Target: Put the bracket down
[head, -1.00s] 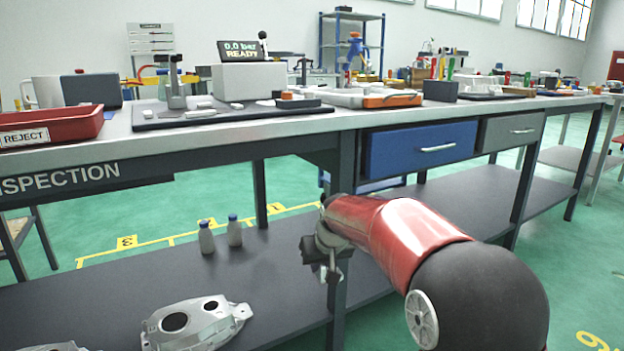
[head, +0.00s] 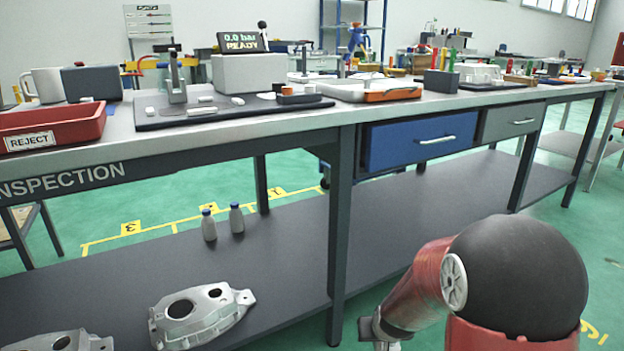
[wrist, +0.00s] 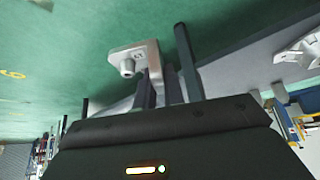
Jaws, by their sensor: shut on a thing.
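The bracket (wrist: 128,64) is a small light-grey metal part with a flat plate, a round boss and an upright arm. It shows at the top middle of the wrist view. My gripper (wrist: 160,84) is shut on its upright arm, and the plate sticks out to the left of the fingers. In the head view my gripper (head: 378,330) is low at the bottom edge, in front of the bench and mostly cut off. The bracket cannot be made out there.
The inspection bench (head: 235,125) has a dark lower shelf (head: 270,270) with two castings (head: 205,314) and two small bottles (head: 237,218). A red reject tray (head: 60,125) and a dark fixture plate (head: 230,108) stand on top. The right part of the shelf looks clear.

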